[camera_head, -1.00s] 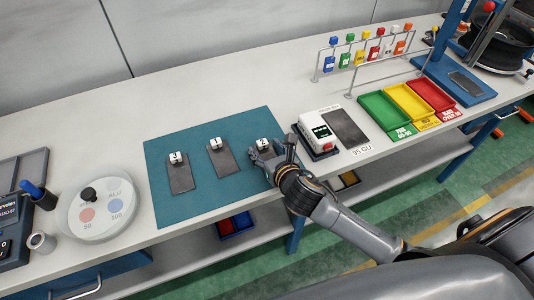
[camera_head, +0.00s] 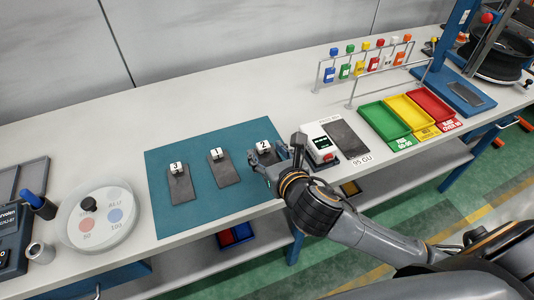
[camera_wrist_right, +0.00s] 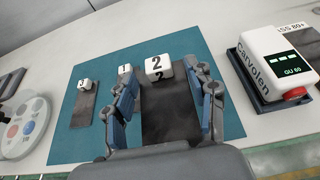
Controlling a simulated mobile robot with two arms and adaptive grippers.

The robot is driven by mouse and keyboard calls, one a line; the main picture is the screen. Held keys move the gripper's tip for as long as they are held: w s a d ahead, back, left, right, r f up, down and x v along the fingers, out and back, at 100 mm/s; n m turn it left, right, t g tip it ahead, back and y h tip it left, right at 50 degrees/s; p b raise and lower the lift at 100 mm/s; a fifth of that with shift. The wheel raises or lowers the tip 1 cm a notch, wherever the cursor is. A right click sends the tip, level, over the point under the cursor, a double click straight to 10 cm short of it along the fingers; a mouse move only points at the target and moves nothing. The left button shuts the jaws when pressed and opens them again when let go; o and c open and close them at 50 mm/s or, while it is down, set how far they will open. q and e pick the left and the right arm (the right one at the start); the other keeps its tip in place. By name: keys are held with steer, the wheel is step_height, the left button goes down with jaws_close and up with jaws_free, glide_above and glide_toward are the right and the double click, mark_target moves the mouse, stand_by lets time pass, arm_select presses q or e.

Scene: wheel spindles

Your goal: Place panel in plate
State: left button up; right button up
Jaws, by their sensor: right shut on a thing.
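Dark grey panels with numbered white cubes are at the blue-green mat (camera_head: 205,205): panel 3 (camera_head: 180,188), panel 1 (camera_head: 226,174) and panel 2 (camera_head: 265,155). My right gripper (camera_head: 277,163) is at panel 2, with one finger on each side of it. In the right wrist view the fingers (camera_wrist_right: 165,95) are shut on panel 2 (camera_wrist_right: 172,118), whose cube sits at its far end. The panel's near end is hidden by the gripper. A dark rectangular plate (camera_head: 345,138) lies beside the white gloss meter. My left gripper is not in view.
The gloss meter (camera_head: 319,147) stands just right of my right gripper. Green (camera_head: 384,120), yellow (camera_head: 411,111) and red (camera_head: 433,104) trays lie further right. A round white dial (camera_head: 97,220) is at the left. The table behind the mat is clear.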

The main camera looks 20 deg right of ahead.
mark_target(260, 153)
steer(key=s, duration=0.2)
steer(key=a+r, duration=0.1)
steer(key=shift+s, duration=0.4)
steer(key=s+r+p, duration=0.1)
steer(key=s+a+r+p, duration=0.1)
steer(key=s, duration=0.1)
steer(key=shift+s+a+r, duration=0.1)
steer(key=shift+s, duration=0.1)
steer(key=shift+s+a+r+p, duration=0.1)
steer(key=shift+s+r+p, duration=0.1)
steer(key=shift+s+p, duration=0.45)
steer(key=d+m+h, duration=0.1)
steer(key=w+d+r+m+h+b, duration=0.1)
steer(key=m+h, duration=0.1)
steer(key=w+d+r+m+h, duration=0.1)
steer(key=h, duration=0.1)
steer(key=shift+w+d+m+g, duration=0.1)
steer(key=shift+d+m+g, duration=0.2)
steer(key=shift+d+g, duration=0.1)
steer(key=shift+d+r+m+g+h+b, duration=0.1)
steer(key=shift+d+m+g+h+b, duration=0.35)
steer(key=shift+m+h, duration=0.35)
steer(key=shift+d, duration=0.25)
steer(key=shift+a+r, duration=0.1)
